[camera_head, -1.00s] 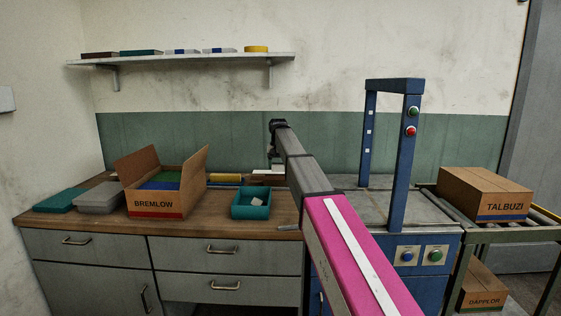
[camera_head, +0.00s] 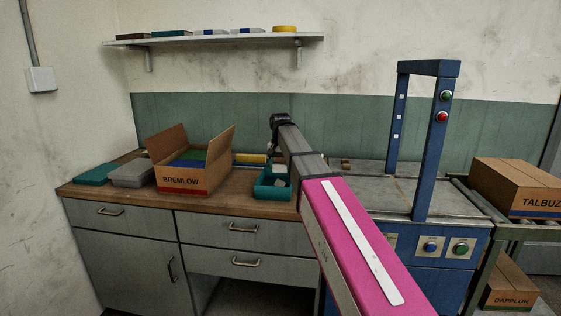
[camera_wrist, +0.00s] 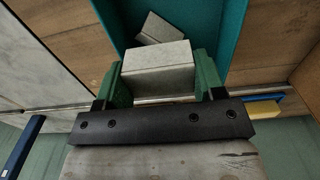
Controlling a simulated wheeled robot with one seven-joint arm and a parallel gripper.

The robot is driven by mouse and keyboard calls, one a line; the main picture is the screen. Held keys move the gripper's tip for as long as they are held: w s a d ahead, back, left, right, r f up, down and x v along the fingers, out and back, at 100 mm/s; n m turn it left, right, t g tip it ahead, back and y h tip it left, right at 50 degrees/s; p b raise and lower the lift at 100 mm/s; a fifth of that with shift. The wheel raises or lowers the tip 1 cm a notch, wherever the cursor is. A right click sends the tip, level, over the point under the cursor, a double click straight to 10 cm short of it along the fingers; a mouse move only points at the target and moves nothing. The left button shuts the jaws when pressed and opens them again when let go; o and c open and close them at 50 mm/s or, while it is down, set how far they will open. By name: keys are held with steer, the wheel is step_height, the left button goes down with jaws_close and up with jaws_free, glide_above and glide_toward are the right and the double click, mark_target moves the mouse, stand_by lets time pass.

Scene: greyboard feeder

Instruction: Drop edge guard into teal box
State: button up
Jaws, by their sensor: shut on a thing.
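The edge guard (camera_wrist: 158,72) is a pale grey block held between the green fingers of my gripper (camera_wrist: 160,82) in the wrist view. The teal box (camera_head: 262,191) stands on the wooden counter; its wall (camera_wrist: 233,38) shows around and behind the held block in the wrist view. My gripper (camera_head: 273,154) is over the box in the head view, shut on the edge guard. Another grey piece (camera_wrist: 160,27) lies inside the box. The exact height of the held block above the box floor is hard to tell.
An open cardboard box marked BREMLOW (camera_head: 184,181) stands left of the teal box, with grey (camera_head: 132,174) and teal (camera_head: 97,174) flat cases further left. A blue frame machine (camera_head: 434,140) stands to the right. A shelf (camera_head: 220,41) hangs above.

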mark_target(281, 163)
steer(key=shift+f, duration=1.8)
steer(key=o, duration=1)
steer(key=shift+c, duration=0.2)
step_height(281, 163, up, 11)
steer(key=shift+f, duration=0.1)
